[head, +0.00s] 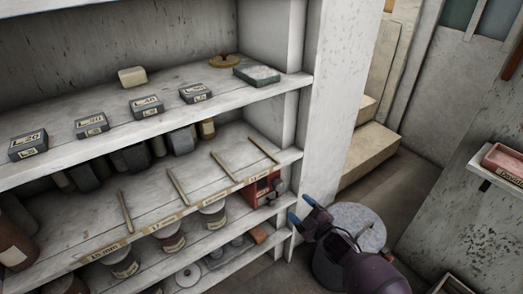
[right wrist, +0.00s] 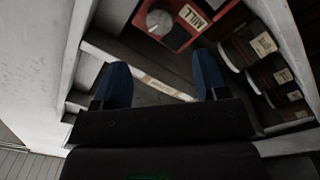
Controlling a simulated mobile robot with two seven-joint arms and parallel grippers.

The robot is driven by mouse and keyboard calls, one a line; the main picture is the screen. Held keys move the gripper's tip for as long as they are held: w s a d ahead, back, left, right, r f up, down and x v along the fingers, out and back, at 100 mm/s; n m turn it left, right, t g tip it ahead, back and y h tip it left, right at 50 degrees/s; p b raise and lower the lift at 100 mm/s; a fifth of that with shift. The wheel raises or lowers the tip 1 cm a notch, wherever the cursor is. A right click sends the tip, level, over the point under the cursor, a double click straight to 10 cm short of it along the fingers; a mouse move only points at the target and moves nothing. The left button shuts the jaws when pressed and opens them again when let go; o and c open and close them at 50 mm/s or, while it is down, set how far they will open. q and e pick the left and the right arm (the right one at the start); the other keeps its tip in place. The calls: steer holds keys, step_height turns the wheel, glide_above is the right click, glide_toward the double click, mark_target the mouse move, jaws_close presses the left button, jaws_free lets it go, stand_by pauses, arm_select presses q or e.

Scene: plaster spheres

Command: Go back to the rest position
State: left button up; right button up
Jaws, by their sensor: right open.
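My right gripper (head: 303,213) shows in the head view with blue fingertips, in front of the right end of the shelf unit (head: 335,90). Its fingers are apart in the right wrist view (right wrist: 163,80), with nothing between them but the view of a shelf edge (right wrist: 165,87) behind. A red box labelled MILL (right wrist: 172,22) with a grey round part lies beyond the fingertips. The red box also shows in the head view (head: 260,190) on a lower shelf. My left gripper is not in view.
Labelled dark blocks (head: 91,125) and a green-edged tray (head: 257,74) stand on the upper shelf. Labelled tins (head: 212,214) stand lower. A round grey-topped drum (head: 362,222) is close by my right arm. A pink tray (head: 505,162) is at the right.

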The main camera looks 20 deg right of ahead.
arm_select(q)
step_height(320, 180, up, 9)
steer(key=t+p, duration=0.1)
steer(key=p, duration=0.9)
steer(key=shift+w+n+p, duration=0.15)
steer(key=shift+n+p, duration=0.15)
steer(key=shift+p, duration=0.1)
arm_select(e)
steer(key=s+r+m+g+h, duration=0.2)
steer(key=s+r+m, duration=0.1)
steer(key=s, duration=1)
steer(key=s+r+m+g+h, duration=0.2)
steer(key=s+m, duration=0.3)
steer(key=s, duration=0.7)
steer(key=s+r+m+g+h, duration=0.2)
steer(key=s+r+m, duration=0.2)
steer(key=s, duration=0.9)
steer(key=shift+s+d+r, duration=0.35)
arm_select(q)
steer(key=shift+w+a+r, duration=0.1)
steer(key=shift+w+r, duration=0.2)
